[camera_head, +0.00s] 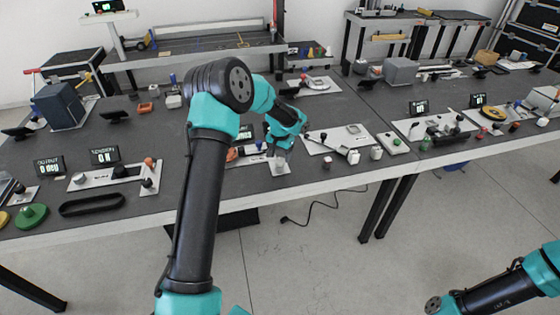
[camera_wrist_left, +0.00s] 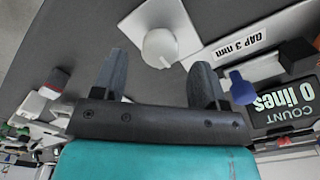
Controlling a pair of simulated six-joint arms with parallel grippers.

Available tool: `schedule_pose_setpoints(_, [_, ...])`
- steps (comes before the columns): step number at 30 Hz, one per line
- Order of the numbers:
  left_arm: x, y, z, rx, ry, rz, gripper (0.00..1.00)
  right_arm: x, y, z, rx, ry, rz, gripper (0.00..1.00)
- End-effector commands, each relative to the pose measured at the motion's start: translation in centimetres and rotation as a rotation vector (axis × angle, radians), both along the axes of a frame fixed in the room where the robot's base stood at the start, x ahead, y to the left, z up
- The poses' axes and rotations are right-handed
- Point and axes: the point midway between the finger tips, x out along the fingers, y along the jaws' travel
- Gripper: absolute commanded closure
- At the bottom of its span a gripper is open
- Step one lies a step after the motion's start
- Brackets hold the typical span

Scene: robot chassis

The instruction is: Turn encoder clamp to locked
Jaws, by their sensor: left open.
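A station with a "COUNT 0 lines" display (camera_wrist_left: 288,103) lies under my left gripper (camera_head: 279,158). In the left wrist view a round white knob (camera_wrist_left: 160,46) stands on a light plate (camera_wrist_left: 188,29). Beside it is a strip labelled "GAP 3 mm" (camera_wrist_left: 238,46). A blue knob (camera_wrist_left: 240,88) stands between the strip and the display. I cannot tell which part is the encoder clamp. My left gripper, also in the wrist view (camera_wrist_left: 159,62), is open and empty, with the white knob beyond and between its fingertips. In the head view my arm partly hides this station.
A plate with a black lever (camera_head: 340,136) lies right of the gripper. Another station with a lever (camera_head: 118,172) lies to the left, beside a black oval belt (camera_head: 92,204).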

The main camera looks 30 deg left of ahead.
Motion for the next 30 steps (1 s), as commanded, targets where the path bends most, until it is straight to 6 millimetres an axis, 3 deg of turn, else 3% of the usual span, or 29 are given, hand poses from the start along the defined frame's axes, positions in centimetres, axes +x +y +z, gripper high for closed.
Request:
schedule_pose_setpoints(7, [0.0, 0.0, -3.0, 0.000, 0.001, 0.001, 0.33, 0.0, 0.0, 0.0, 0.000, 0.000, 0.000, 0.57])
schedule_pose_setpoints(18, [0.0, 0.0, -3.5, 0.000, 0.000, 0.001, 0.33, 0.0, 0.0, 0.0, 0.000, 0.000, 0.000, 0.57])
schedule_pose_setpoints(30, [0.0, 0.0, -3.4, 0.000, 0.000, 0.001, 0.72, 0.0, 0.0, 0.0, 0.000, 0.000, 0.000, 0.57])
